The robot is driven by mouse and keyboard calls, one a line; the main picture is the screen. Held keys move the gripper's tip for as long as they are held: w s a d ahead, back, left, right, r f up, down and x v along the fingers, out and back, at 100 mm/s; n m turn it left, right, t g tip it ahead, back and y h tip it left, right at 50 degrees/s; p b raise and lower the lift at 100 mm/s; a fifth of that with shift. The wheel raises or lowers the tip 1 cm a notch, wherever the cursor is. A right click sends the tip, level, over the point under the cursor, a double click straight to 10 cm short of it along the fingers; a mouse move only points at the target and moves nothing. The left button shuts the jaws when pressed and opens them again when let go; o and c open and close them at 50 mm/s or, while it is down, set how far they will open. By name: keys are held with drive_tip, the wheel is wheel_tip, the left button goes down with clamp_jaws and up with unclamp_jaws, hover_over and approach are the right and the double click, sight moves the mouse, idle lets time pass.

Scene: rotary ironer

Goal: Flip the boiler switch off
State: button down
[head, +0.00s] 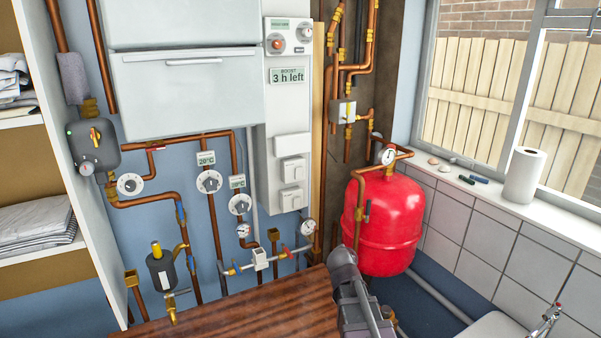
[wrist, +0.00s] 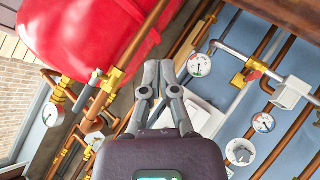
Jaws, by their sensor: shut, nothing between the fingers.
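Two white rocker switches, an upper one (head: 292,170) and a lower one (head: 291,199), sit on the white panel below the boost display (head: 287,75), which reads "3 h left". I cannot read any label that tells which is the boiler switch, nor their on or off position. My gripper (wrist: 157,78) shows in the wrist view, its fingers closed together and empty. Behind its fingers is a white plate (wrist: 205,115), partly hidden; its switches cannot be made out. In the head view my arm rises at bottom centre, in front of the red tank, and the fingertips cannot be made out.
The red tank (head: 390,220) with a gauge stands right of the switches. Copper pipes, dials and valves surround the panel on the left and below. A wooden worktop (head: 250,315) lies below. A paper roll (head: 524,175) stands on the windowsill.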

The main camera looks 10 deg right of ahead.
sight(299, 171)
drive_tip(key=w+a+r+n+t+y+p, duration=0.1)
drive_tip(key=w+a+r+n+t+y, duration=0.2)
drive_tip(key=r+n, duration=0.5)
drive_tip(key=w+a+r+n+t+y+p, duration=0.2)
drive_tip(key=w+r+n+t+y, duration=0.3)
drive_tip(key=w+r+n+y, duration=0.3)
drive_tip(key=shift+w+a+n, duration=0.55)
drive_tip(key=shift+a+n, duration=0.2)
drive_tip(key=shift+n, duration=0.35)
drive_tip(key=shift+w, duration=0.1)
drive_tip(key=x, duration=0.4)
drive_tip(key=p+x, duration=0.1)
drive_tip(key=x, duration=0.4)
drive_tip(key=p+x, duration=0.1)
drive_tip(key=x, duration=0.4)
drive_tip(key=shift+a+r, duration=0.1)
drive_tip(key=shift+r, duration=0.25)
